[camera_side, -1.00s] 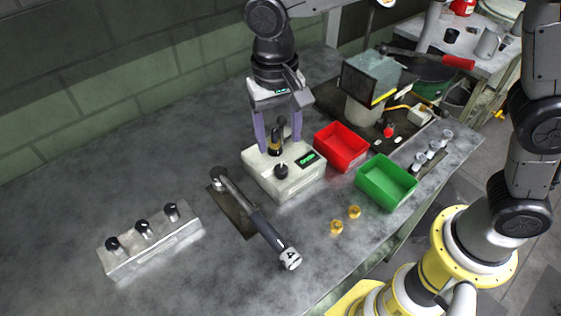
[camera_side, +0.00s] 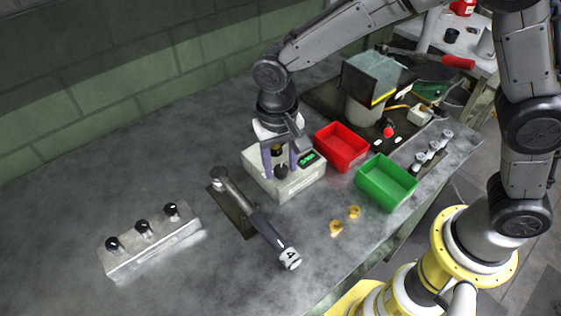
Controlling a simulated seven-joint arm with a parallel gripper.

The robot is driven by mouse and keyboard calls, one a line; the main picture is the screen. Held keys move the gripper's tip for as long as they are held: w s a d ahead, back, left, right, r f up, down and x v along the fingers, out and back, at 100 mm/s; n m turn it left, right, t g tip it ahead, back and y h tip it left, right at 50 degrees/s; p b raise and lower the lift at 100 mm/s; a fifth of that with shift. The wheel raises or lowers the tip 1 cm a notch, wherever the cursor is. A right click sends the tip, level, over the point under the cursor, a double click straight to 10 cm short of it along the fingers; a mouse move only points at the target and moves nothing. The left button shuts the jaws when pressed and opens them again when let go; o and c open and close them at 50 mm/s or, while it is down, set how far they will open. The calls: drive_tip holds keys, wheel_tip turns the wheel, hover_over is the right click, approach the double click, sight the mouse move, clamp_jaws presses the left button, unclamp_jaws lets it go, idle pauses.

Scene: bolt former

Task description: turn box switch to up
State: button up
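The white box (camera_side: 286,189) stands on the grey table near the middle, with a small lit green display (camera_side: 307,158) on its top. Its black knob switch (camera_side: 281,171) is on the top, toward the front. My gripper (camera_side: 280,170) points down over the box, with its two purple fingers apart, one on each side of the knob in this view. I cannot tell whether the fingers touch it. A brass-coloured bolt part (camera_side: 277,150) shows between the fingers behind the knob. The knob's pointing direction is too small to read.
A red bin (camera_side: 341,147) and a green bin (camera_side: 386,183) stand right of the box. A block with three knobs (camera_side: 150,240) is at the left. Free table lies between.

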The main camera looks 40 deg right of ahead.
clamp_jaws()
